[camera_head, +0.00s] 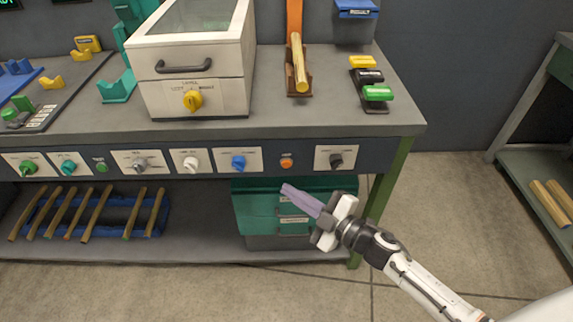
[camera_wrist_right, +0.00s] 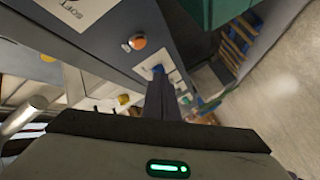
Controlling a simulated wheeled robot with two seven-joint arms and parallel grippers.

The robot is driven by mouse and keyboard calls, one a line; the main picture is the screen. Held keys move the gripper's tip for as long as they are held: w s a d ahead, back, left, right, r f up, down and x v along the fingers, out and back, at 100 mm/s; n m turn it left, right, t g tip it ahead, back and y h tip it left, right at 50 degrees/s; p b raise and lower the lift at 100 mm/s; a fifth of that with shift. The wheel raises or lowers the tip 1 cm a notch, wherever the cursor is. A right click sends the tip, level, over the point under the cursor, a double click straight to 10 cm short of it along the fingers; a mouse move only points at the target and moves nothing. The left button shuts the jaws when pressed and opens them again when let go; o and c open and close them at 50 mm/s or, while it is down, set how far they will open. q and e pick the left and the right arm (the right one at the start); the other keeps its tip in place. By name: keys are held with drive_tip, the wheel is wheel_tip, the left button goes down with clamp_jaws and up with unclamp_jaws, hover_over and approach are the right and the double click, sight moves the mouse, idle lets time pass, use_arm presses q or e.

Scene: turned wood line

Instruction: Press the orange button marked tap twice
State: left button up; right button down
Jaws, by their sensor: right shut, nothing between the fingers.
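The orange button (camera_head: 287,162) sits on the bench's dark front panel, between the blue knob and the black knob. It also shows in the right wrist view (camera_wrist_right: 138,42), near the top middle, with a small label beside it too small to read. My right gripper (camera_head: 284,188) is shut and empty, with its long fingers pointing up and left toward the panel. Its fingertips are just below the button in the head view and apart from it. In the right wrist view the fingers (camera_wrist_right: 157,75) point near the blue knob. My left gripper is not in view.
The blue knob (camera_head: 238,162) is left of the button and the black knob (camera_head: 336,160) right of it. Green drawers (camera_head: 255,205) stand under the bench, behind my right gripper. A green bench leg (camera_head: 388,185) is to the right, with open floor beyond.

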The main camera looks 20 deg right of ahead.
idle(0.7)
drive_tip(key=shift+s+a+f+m+t+y+b, duration=0.15)
drive_tip(key=shift+s+m+t+b, duration=0.65)
drive_tip(key=shift+m, duration=2.85)
drive_tip(key=shift+s+a+m+t+y+b, duration=0.3)
drive_tip(key=shift+m+b, duration=0.9)
drive_tip(key=shift+m, duration=2.4)
drive_tip(key=shift+s+a+f+m+t+y+b, duration=0.1)
drive_tip(key=shift+s+m+t+b, duration=0.75)
drive_tip(key=shift+m, duration=2.8)
drive_tip(key=shift+w+g, duration=0.2)
drive_tip(key=shift+g, duration=0.05)
drive_tip(key=b, duration=0.4)
approach(286, 164)
drive_tip(key=shift+w+a+r, duration=0.25)
drive_tip(key=shift+w+a, duration=0.35)
drive_tip(key=shift+a, duration=0.15)
drive_tip(key=shift+w+a+r, duration=0.2)
drive_tip(key=shift+w+a, duration=0.45)
drive_tip(key=shift+a, duration=0.1)
drive_tip(key=shift+w+a+r, duration=0.25)
drive_tip(key=shift+w+a, duration=0.35)
drive_tip(key=shift+a, duration=0.15)
